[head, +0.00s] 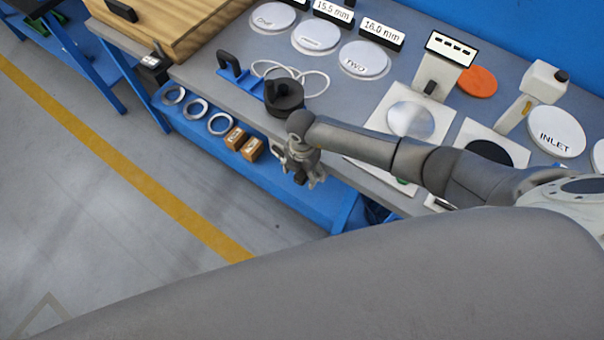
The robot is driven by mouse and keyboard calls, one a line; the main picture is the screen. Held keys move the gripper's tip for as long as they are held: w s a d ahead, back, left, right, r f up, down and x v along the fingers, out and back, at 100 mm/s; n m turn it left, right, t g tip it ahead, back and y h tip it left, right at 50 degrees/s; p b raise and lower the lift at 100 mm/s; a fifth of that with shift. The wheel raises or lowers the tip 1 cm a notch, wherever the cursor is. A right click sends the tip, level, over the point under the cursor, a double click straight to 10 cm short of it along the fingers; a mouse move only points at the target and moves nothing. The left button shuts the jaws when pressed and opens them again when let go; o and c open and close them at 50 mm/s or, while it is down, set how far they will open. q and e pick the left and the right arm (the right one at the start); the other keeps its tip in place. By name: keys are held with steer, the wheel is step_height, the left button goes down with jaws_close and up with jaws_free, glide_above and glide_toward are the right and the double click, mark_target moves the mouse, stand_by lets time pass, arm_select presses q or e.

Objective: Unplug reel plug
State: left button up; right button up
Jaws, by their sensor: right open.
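A black round piece, which looks like the reel (284,97), sits near the front edge of the grey bench top. A loop of white cable (316,80) lies behind and beside it. A blue base (250,85) with a black upright part (229,63) stands to its left. I cannot tell which part is the plug. My right gripper (300,178) is open and points down, just off the bench's front edge, nearer the camera than the reel. I see nothing between its fingers. My left gripper is out of view.
White discs (362,61), label blocks (381,32) and an orange disc (477,81) occupy the bench's back. A lower blue shelf (275,177) holds metal rings (220,124) and small brown boxes (252,149). A wooden board (175,25) lies at upper left. The floor left is clear.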

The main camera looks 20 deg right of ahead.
mark_target(303, 174)
stand_by(0.4)
jaws_close()
steer(key=shift+r+p, duration=2.8)
steer(key=shift+r, duration=0.25)
